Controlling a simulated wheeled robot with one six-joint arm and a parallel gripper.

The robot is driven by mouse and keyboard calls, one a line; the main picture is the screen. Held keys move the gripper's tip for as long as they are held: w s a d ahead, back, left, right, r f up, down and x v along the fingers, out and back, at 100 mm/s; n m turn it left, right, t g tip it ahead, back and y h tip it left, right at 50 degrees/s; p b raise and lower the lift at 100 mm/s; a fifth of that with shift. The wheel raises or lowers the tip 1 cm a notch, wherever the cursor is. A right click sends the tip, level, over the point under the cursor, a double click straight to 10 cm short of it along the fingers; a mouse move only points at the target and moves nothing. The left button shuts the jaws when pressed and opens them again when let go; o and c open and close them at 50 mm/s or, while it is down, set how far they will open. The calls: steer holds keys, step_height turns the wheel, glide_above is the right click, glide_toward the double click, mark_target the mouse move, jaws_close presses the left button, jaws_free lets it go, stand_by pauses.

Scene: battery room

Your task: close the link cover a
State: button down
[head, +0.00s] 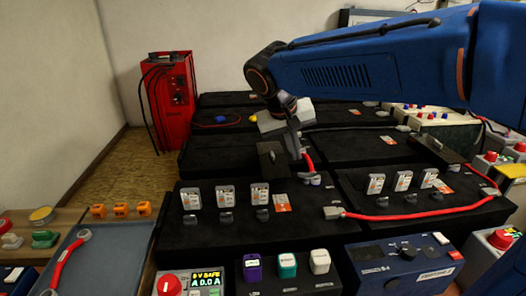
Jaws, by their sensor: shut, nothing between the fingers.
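Two dark link covers stand raised on the black battery blocks: one (272,160) in the middle, the other (433,151) at the right. I cannot read a letter on either, so which is link cover a is not clear. My gripper (297,153) is shut and empty, pointing down just right of the middle cover's upper edge. Whether it touches that cover cannot be told. A red cable link (308,160) with a grey terminal end shows right beside and below the fingertips, partly hidden by them.
A red cable (420,215) runs across the right front block. Several small labelled devices (226,196) stand in rows on the front blocks. A tray (75,265) with a red link lies at front left. A red cabinet (170,95) stands behind; bare floor (110,170) lies left.

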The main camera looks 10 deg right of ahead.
steer(key=w+a+r+t+h, duration=0.1)
steer(key=w+a, duration=0.3)
steer(key=a, duration=0.4)
steer(key=w+a+h, duration=0.1)
steer(key=w+a, duration=0.4)
steer(key=a, duration=0.3)
glide_toward(269, 157)
step_height(269, 157, down, 4)
steer(key=w+a, duration=0.2)
steer(key=d, duration=0.2)
steer(key=shift+s+d+f+m, duration=0.15)
steer(key=shift+s+d+m, duration=0.05)
steer(key=shift+d+m, duration=0.1)
steer(key=shift+d, duration=0.85)
steer(key=shift+d, duration=0.1)
steer(key=d, duration=1.1)
steer(key=shift+d, duration=0.1)
